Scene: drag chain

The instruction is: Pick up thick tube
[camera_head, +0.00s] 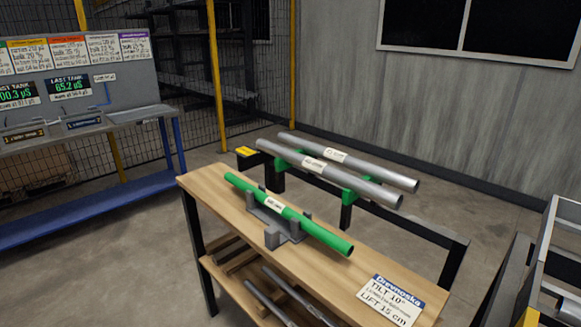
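A green tube (311,231) with a white label lies in a grey cradle (272,238) on the wooden bench. It points from upper left to lower right, and its open end faces the front right. Two grey metal tubes rest side by side on a rack behind the bench. The front grey tube (350,181) looks somewhat thicker than the rear grey tube (381,172). Both carry white labels too small to read. Which tube is called thick is not clear from the labels. Neither of my grippers is in view.
The wooden bench (215,186) has a lower shelf holding more tubes (267,300). A tilt-and-lift sign (391,303) lies at its front right. The dark rack (410,225) has green supports. A blue-framed station (90,205) stands left, a metal frame (560,255) right.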

